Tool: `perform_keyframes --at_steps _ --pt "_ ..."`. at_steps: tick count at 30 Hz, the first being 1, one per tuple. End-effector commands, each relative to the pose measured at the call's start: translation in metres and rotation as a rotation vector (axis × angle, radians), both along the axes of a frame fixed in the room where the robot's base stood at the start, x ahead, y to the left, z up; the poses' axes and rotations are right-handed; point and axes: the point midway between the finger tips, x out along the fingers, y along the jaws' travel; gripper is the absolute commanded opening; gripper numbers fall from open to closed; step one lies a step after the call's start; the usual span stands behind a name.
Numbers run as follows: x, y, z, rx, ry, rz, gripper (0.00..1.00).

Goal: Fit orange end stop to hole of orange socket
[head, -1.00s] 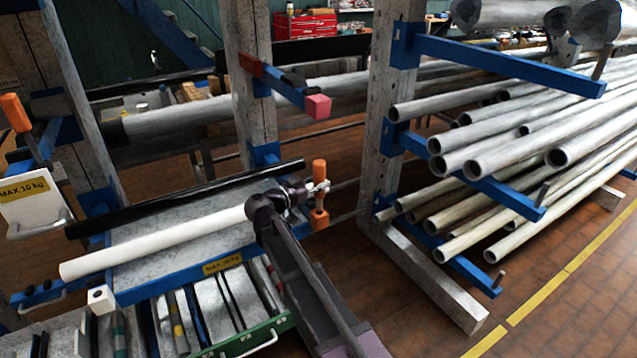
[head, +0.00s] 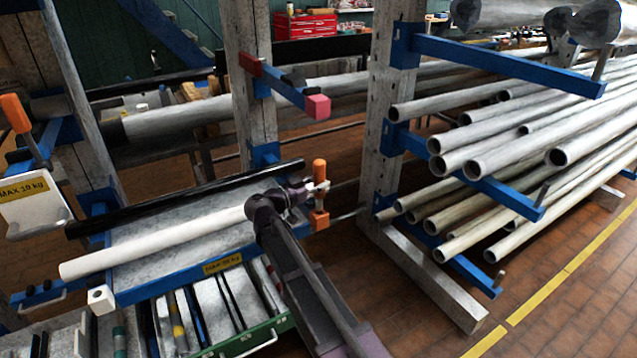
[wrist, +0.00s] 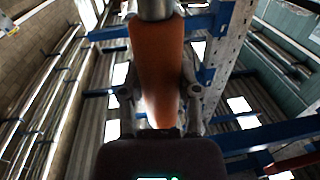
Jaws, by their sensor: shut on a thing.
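The orange end stop (head: 319,171) is upright in the head view, at the right end of the blue-edged shelf. My gripper (head: 319,187) is shut around it from the left. In the wrist view the end stop (wrist: 158,65) fills the middle between the two fingers (wrist: 158,92), with a grey metal part (wrist: 156,9) at its upper end. The orange socket (head: 319,219) is directly below my gripper in the head view. Its hole is hidden, and I cannot tell whether the end stop's lower end is in it.
A white tube (head: 150,243) and a black tube (head: 180,198) lie on the shelf left of my gripper. A grey upright (head: 374,150) stands to the right, with racks of pipes (head: 500,150) beyond. Another orange stop (head: 15,113) stands at the far left.

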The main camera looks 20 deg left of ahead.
Motion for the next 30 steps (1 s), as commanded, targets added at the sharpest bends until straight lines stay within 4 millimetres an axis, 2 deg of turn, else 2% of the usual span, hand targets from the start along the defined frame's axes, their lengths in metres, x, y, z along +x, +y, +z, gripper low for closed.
perform_keyframes --at_steps 30 --pt "0.0 0.0 -0.013 0.0 0.0 0.0 0.0"
